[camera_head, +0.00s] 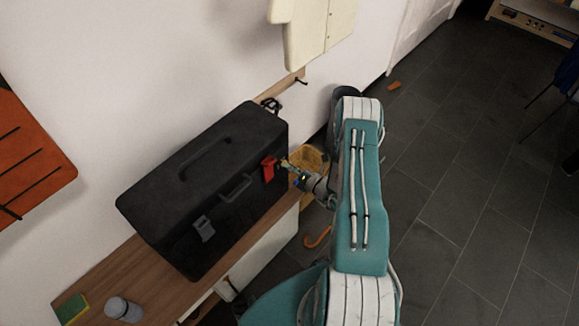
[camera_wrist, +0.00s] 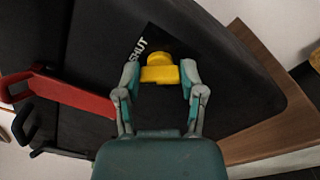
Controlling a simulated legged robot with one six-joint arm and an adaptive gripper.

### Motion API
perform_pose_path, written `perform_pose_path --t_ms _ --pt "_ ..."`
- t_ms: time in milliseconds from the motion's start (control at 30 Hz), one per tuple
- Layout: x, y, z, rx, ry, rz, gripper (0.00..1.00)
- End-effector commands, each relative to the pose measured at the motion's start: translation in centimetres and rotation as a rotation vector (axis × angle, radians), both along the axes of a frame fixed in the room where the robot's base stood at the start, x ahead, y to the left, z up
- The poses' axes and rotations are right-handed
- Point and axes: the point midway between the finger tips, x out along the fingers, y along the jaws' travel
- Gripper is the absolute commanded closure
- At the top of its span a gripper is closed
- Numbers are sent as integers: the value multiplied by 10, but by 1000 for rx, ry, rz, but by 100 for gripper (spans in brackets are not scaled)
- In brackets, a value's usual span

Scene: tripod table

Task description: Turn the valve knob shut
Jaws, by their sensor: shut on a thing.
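The yellow valve knob (camera_wrist: 160,73) sits between my two fingertips in the wrist view, with its bar lying across from one finger to the other. Printed white letters reading SHUT (camera_wrist: 137,47) are on a dark plate just up and left of it. My gripper (camera_wrist: 160,77) is shut on the knob. In the head view my gripper (camera_head: 289,167) is at the right end of a black toolbox-like case (camera_head: 215,165). The knob is too small there to make out clearly.
A red latch or handle (camera_head: 268,168) is close to my gripper; it also shows in the wrist view (camera_wrist: 75,97). The case stands on a wooden shelf (camera_head: 120,275) against the wall. A grey can (camera_head: 123,309) and a sponge (camera_head: 72,308) are at the shelf's near end.

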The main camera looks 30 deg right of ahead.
Motion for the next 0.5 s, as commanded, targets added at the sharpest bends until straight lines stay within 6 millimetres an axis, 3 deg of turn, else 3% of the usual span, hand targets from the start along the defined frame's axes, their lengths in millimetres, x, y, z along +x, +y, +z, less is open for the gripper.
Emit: perform_pose_path --t_ms 500 --pt "2 -4 -2 408 164 -9 96"
